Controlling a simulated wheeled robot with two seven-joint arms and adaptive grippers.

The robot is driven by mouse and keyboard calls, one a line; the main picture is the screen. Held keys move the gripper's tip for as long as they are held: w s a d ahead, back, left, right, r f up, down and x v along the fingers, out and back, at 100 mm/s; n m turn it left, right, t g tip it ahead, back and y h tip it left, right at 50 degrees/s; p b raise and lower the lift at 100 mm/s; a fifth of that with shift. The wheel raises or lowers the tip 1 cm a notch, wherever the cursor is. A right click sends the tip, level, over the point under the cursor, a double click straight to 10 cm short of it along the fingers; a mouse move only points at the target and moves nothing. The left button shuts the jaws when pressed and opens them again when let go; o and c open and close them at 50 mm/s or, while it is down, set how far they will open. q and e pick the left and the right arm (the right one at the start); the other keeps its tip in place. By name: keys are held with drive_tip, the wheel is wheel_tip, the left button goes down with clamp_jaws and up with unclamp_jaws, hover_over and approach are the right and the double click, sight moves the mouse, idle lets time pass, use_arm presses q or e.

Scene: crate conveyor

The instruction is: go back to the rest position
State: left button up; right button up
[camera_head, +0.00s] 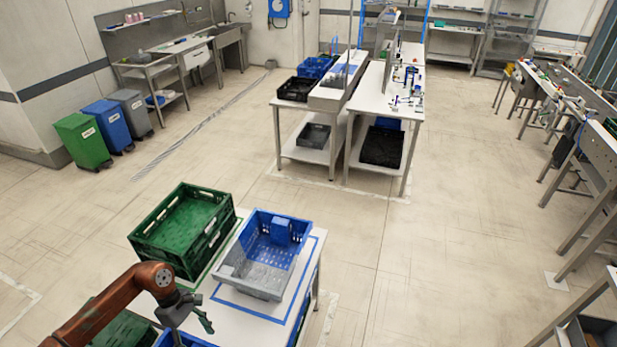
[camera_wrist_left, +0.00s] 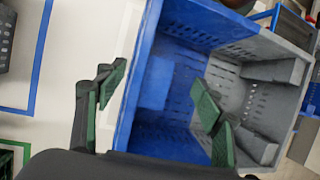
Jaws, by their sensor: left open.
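I cannot tell for sure which crate that is. My right gripper is in neither view.
A green crate (camera_head: 150,243) and a blue and grey crate (camera_head: 232,275) stand on the white table (camera_head: 240,308), the latter inside a blue outline. Farther off are a bench (camera_head: 372,98) and coloured bins (camera_head: 82,140). Open floor (camera_head: 420,260) lies to the right.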

use_arm(q)
drive_tip(key=w+d+r+m+y+b, duration=0.1)
drive_tip(key=w+d+r+m+b, duration=0.3)
drive_tip(key=d+r+m, duration=0.1)
drive_tip(key=w+d+r+m+g+y+b, duration=0.1)
drive_tip(key=w+d+r+m+b, duration=0.3)
drive_tip(key=d+r+b, duration=0.1)
drive_tip(key=shift+d+r+m, duration=0.4)
drive_tip(key=shift+d+r, duration=0.3)
drive_tip(key=shift+r, duration=0.55)
